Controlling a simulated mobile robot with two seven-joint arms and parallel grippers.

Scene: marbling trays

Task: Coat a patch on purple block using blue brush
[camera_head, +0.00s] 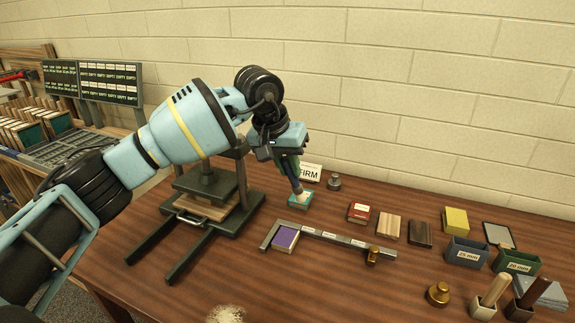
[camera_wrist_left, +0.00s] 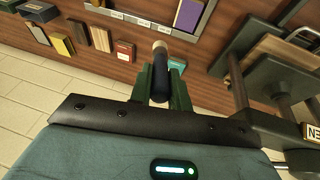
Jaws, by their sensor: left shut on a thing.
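The purple block (camera_head: 285,238) lies flat in the corner of a grey metal frame on the table; it also shows at the top of the left wrist view (camera_wrist_left: 188,15). My left gripper (camera_head: 289,165) is shut on the blue brush (camera_wrist_left: 160,75), which has a dark blue handle and a pale tip. The brush points down, its tip over a teal block (camera_head: 302,203), behind and slightly right of the purple block. I cannot tell whether the tip touches the teal block. The teal block is partly hidden by the gripper in the left wrist view (camera_wrist_left: 178,65). My right gripper is not in view.
A press (camera_head: 225,216) stands left of the frame (camera_head: 330,236). Red (camera_head: 359,212), wooden (camera_head: 388,225) and yellow (camera_head: 456,220) blocks lie to the right. Bins (camera_head: 466,254), brushes in holders (camera_head: 493,291) and brass weights (camera_head: 438,293) stand at the right. Pale powder (camera_head: 227,314) lies at the front.

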